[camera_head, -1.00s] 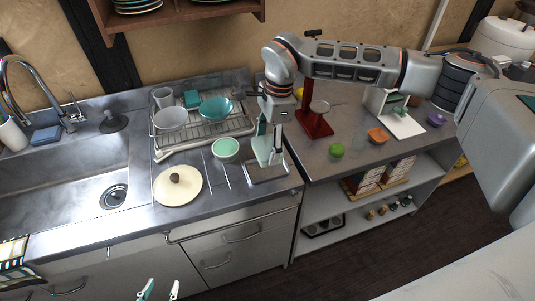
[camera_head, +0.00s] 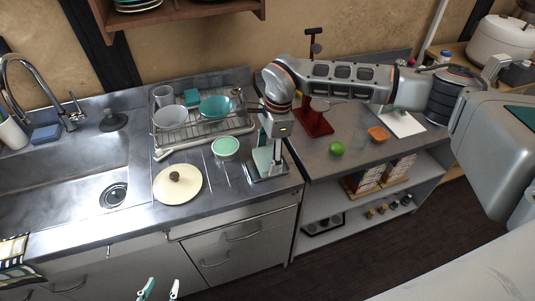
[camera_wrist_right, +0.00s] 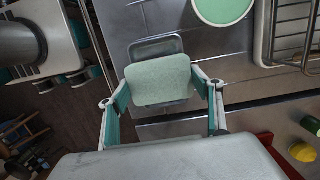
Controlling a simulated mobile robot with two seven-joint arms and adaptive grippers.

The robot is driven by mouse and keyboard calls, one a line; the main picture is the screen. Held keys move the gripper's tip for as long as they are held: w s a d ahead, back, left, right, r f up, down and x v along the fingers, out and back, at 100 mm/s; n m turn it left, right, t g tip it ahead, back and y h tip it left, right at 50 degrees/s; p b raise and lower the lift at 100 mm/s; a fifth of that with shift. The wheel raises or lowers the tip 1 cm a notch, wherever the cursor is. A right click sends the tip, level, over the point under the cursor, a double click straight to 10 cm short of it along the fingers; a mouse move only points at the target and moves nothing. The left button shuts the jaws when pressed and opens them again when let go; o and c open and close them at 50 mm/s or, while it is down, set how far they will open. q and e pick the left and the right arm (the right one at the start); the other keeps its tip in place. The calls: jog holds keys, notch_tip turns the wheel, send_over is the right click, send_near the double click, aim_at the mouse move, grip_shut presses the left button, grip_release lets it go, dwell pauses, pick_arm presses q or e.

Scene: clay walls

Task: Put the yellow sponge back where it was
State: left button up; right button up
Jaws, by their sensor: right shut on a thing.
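I see no clearly yellow sponge. My right gripper (camera_head: 266,155) is shut on a pale green, flat, rounded block (camera_wrist_right: 160,80), which may be the sponge. The wrist view shows it between the two teal-padded fingers. The block is at or just above a small grey metal tray (camera_head: 268,175) at the counter's right end; contact is unclear. The tray also shows behind the block in the wrist view (camera_wrist_right: 156,45). My left gripper (camera_head: 158,290) is open and empty at the bottom edge of the head view.
A mint bowl (camera_head: 225,147) stands left of the tray, near the dish rack (camera_head: 200,130) and a cream lid (camera_head: 178,185). A red stand (camera_head: 315,120), green fruit (camera_head: 337,149) and orange bowl (camera_head: 378,134) are right. A yellow round thing (camera_wrist_right: 303,152) shows in the wrist view.

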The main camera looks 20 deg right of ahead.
jog(key=shift+f, duration=0.15)
jog(key=o, duration=1)
jog(key=shift+o, duration=0.2)
notch_tip(320, 180, up, 13)
jog(key=d, duration=0.2)
